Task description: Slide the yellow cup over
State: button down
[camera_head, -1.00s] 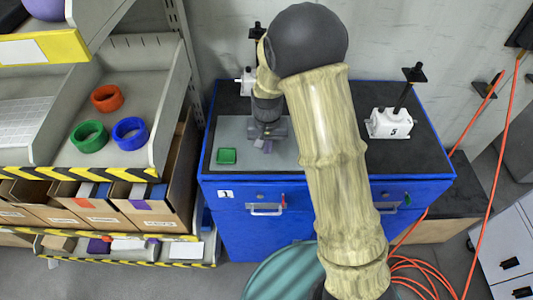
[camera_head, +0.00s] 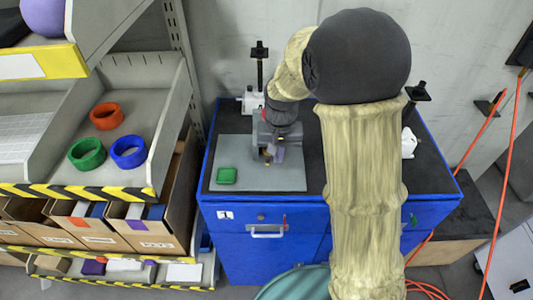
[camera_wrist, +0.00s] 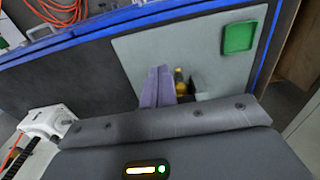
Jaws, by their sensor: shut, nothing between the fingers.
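A small yellow thing (camera_wrist: 180,87), which I take to be the yellow cup, stands on the grey mat (camera_wrist: 140,50) in the wrist view, right beside my purple fingers. It is a small yellow patch (camera_head: 267,157) in the head view, partly hidden by my gripper. I cannot tell whether the fingers touch it. My gripper (camera_head: 279,154) is shut and empty, low over the mat; its fingers (camera_wrist: 159,70) also show in the wrist view. A green square tray (camera_head: 227,176) sits on the mat's left front part, apart from the gripper.
The mat lies on a blue cabinet (camera_head: 265,214) with a dark top. White screw jacks stand at its back left (camera_head: 252,101) and at its right (camera_head: 408,143), the latter partly behind my arm. A shelf with coloured rings (camera_head: 106,117) is on the left. Orange hose (camera_head: 490,157) hangs at right.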

jog(key=s+d+t, duration=0.2)
jog(key=s+d, duration=0.8)
jog(key=s, duration=0.4)
jog(key=shift+d+r+n+b, duration=0.2)
jog(key=shift+r+n+b, duration=0.15)
jog(key=shift+r, duration=0.1)
